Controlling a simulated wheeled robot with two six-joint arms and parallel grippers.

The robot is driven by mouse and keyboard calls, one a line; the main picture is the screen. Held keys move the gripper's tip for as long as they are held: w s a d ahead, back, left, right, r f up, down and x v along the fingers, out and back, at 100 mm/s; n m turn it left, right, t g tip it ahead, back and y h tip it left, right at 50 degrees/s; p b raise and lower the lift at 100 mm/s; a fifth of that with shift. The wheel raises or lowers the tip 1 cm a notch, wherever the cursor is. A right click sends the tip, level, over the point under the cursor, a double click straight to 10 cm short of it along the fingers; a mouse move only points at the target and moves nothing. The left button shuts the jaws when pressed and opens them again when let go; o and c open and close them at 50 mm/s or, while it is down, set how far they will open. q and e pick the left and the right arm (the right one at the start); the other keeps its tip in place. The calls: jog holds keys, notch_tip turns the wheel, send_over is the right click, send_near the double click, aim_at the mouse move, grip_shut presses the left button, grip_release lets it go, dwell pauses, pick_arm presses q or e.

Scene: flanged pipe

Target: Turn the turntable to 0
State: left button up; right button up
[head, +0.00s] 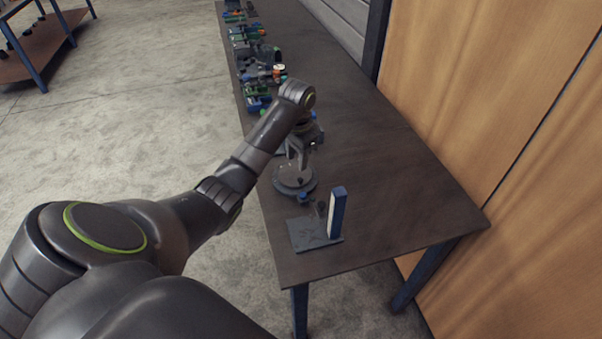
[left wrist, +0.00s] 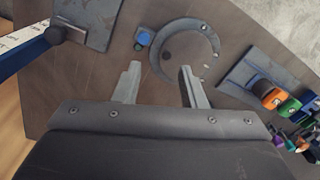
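The turntable (head: 291,187) is a dark grey round disc on the near part of the long table. In the left wrist view the turntable (left wrist: 216,45) shows as a disc with a lighter rim and a dark round spot on it. A small blue piece (left wrist: 143,38) sits beside its rim. My left gripper (head: 299,167) points down just above the turntable. In the left wrist view its two fingers (left wrist: 160,75) are wide apart with nothing between them. Scale marks at the turntable are too small to read. My right gripper is not in view.
A blue-and-white upright post (head: 337,212) stands on a grey plate (head: 305,232) near the table's front end. Several coloured parts and fixtures (head: 258,90) line the left edge farther back. The table's right side (head: 400,190) is clear. Wooden panels (head: 490,90) stand beyond it.

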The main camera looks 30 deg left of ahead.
pick_arm(q)
notch_tip(320, 180, up, 6)
jog(key=r, duration=0.1)
send_over(301, 178)
notch_tip(301, 178, down, 16)
jog(key=shift+f+b, duration=0.1)
jog(key=shift+b, duration=0.45)
jog(key=shift+f, duration=0.75)
grip_shut()
